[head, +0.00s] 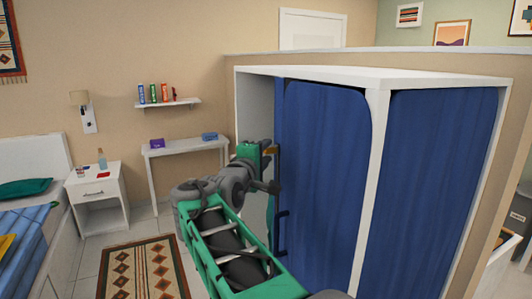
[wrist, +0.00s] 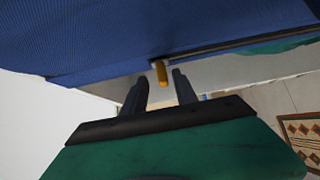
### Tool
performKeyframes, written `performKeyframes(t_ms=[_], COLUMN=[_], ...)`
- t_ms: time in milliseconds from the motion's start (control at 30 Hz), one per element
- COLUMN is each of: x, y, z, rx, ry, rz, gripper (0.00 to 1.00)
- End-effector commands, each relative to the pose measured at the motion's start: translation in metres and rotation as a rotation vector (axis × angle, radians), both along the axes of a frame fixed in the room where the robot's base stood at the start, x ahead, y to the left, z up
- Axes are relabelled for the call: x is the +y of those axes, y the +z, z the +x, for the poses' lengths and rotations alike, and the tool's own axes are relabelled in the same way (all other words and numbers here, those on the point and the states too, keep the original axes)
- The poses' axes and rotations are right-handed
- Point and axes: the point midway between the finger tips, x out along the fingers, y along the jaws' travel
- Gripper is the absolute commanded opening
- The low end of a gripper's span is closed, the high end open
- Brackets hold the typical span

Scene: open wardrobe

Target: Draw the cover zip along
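The blue cover (head: 325,170) hangs in the left bay of the white wardrobe and fills the upper part of the wrist view (wrist: 130,35). A dark strip runs along its edge in the wrist view. A small orange-yellow zip pull (wrist: 160,72) hangs at that edge. My gripper (wrist: 158,82) is open, its two dark fingers on either side of the pull with gaps showing, so it does not grip it. In the head view, my gripper (head: 274,151) is at the cover's upper left edge, and my wrist hides part of that edge.
A second blue cover (head: 430,180) hangs in the right bay, behind a white upright (head: 372,150). A narrow side table (head: 185,147) stands left of the wardrobe, with a patterned rug (head: 143,268) on the floor. A dark handle-like bar (head: 281,230) shows lower on the left edge.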

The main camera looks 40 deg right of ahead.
Motion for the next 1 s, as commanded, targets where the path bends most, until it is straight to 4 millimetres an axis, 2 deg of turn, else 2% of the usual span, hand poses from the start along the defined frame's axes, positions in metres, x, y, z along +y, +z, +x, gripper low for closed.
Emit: performKeyframes(t_ms=[100,300,767,867,967,1000], x=[0.024,0.053,0.058,0.058,0.061,0.071], y=[-0.001,-0.001,0.001,-0.001,-0.028,-0.051], z=[-0.011,-0.028,-0.032,-0.032,-0.029,-0.019], rx=[-0.004,-0.004,-0.008,-0.088,-0.258,-0.329], ry=[0.006,0.004,0.0,-0.001,-0.011,-0.002], rz=[0.0,0.0,0.002,0.052,0.27,0.416], gripper=[0.35,0.35,0.35,0.35,0.35,0.35])
